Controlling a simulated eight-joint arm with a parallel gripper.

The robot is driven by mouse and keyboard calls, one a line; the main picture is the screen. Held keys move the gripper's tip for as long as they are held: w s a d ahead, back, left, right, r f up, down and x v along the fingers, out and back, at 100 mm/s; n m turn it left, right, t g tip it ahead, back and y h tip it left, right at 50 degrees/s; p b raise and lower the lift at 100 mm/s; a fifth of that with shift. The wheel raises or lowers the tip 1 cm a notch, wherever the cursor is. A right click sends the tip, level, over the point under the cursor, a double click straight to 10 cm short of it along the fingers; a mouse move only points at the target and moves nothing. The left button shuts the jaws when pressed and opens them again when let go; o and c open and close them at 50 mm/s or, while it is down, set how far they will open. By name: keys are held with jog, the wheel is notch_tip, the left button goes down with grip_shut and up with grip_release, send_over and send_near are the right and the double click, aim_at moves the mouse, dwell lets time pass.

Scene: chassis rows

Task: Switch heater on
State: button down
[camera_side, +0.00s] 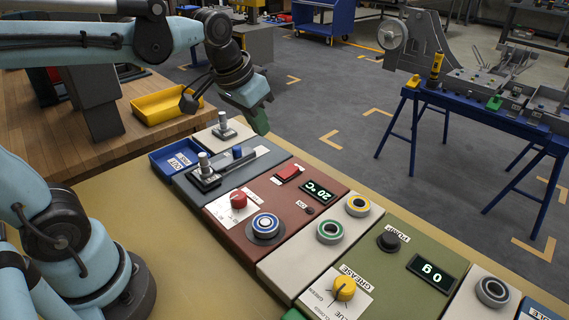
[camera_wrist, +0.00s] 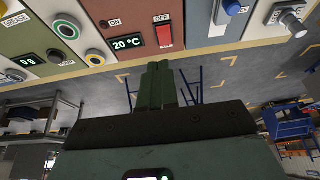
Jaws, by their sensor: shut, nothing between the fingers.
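The heater panel is the red-brown module (camera_side: 255,190) in the row in the side view, also at the top of the wrist view (camera_wrist: 190,42). It carries a red rocker switch (camera_side: 288,173), seen in the wrist view (camera_wrist: 164,36) too. Beside the switch a display (camera_side: 319,191) reads 20 °C, with a small dark ON lamp (camera_side: 309,211) near it. The lamp looks unlit. My gripper (camera_side: 262,128) is above the far edge of the row, apart from the switch. Its green fingers (camera_wrist: 160,66) are together and empty.
A red knob (camera_side: 239,200) and a blue-ringed button (camera_side: 266,225) share the heater panel. A grey module with a lever (camera_side: 205,178) stands to the left. A green grease module (camera_side: 385,255) stands to the right. A yellow tray (camera_side: 170,103) lies on the wooden bench behind.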

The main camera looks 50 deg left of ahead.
aim_at(293, 167)
jog(key=w+g, duration=0.3)
jog(key=w, duration=0.5)
jog(key=shift+a+r, duration=0.2)
jog(key=shift+a, duration=0.15)
jog(key=f, duration=0.4)
jog(key=w+f, duration=0.1)
jog(key=f, duration=0.4)
jog(key=w+f, duration=0.1)
jog(key=f, duration=0.4)
jog(key=shift+w+f+g, duration=0.1)
jog(key=shift+w+g, duration=0.05)
jog(key=shift+g, duration=0.15)
jog(key=shift+s, duration=0.2)
jog(key=shift+s+r, duration=0.25)
jog(key=shift+s, duration=0.35)
